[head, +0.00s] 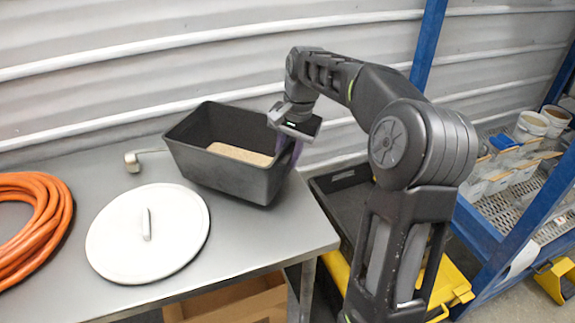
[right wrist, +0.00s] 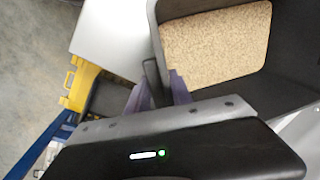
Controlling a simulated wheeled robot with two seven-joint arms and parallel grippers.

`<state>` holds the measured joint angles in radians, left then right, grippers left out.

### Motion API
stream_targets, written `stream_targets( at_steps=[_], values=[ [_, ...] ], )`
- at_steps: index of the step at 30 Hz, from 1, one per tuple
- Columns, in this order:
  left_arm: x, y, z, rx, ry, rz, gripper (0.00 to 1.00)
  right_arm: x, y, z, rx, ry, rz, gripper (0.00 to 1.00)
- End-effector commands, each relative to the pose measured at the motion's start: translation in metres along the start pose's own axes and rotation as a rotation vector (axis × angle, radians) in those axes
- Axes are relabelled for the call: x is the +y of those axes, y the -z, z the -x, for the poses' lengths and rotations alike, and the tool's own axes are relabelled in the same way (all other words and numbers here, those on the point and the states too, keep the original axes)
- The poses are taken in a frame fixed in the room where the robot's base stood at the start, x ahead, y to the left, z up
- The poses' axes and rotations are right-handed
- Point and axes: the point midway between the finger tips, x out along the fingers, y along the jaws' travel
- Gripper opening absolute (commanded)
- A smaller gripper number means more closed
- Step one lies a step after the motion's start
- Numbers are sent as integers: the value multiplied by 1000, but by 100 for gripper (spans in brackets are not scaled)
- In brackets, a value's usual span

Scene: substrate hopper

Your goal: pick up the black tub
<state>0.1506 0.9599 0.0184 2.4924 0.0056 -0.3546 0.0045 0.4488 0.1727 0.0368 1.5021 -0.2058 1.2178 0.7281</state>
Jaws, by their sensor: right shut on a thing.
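The black tub (head: 222,174) stands upright at the back right of the steel table, with tan granular substrate (head: 240,154) inside. In the right wrist view the tub's wall (right wrist: 288,88) and the substrate (right wrist: 217,45) fill the upper right. My right gripper (head: 292,150) comes down at the tub's right end. Its purple fingers, which also show in the right wrist view (right wrist: 160,90), are shut on the tub's right rim, one finger on each side of the wall. The tub appears to rest on the table. My left gripper is in neither view.
A round white lid (head: 118,240) with a handle lies at the table's front. A blue rack (head: 500,250) with bins stands at the right, past the table edge.

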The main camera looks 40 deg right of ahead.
Motion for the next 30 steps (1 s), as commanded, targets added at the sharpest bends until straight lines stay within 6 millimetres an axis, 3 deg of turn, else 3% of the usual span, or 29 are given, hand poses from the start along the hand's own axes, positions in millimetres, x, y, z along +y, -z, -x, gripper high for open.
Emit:
stream_targets(
  at_steps=[7, 18, 19, 27, 30],
  values=[
    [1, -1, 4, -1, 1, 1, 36, 5, 0, -28, -1, 1, 0, 0],
    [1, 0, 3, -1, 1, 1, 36, 5, 0, -33, 1, 3, 0, 0],
    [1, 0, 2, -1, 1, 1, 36, 6, 0, -35, -1, -1, 0, 27],
    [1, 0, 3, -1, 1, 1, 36, 6, 0, -34, -1, -1, 0, 48],
    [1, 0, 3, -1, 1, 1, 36, 6, 0, -34, -2, -1, 0, 48]
  ],
)
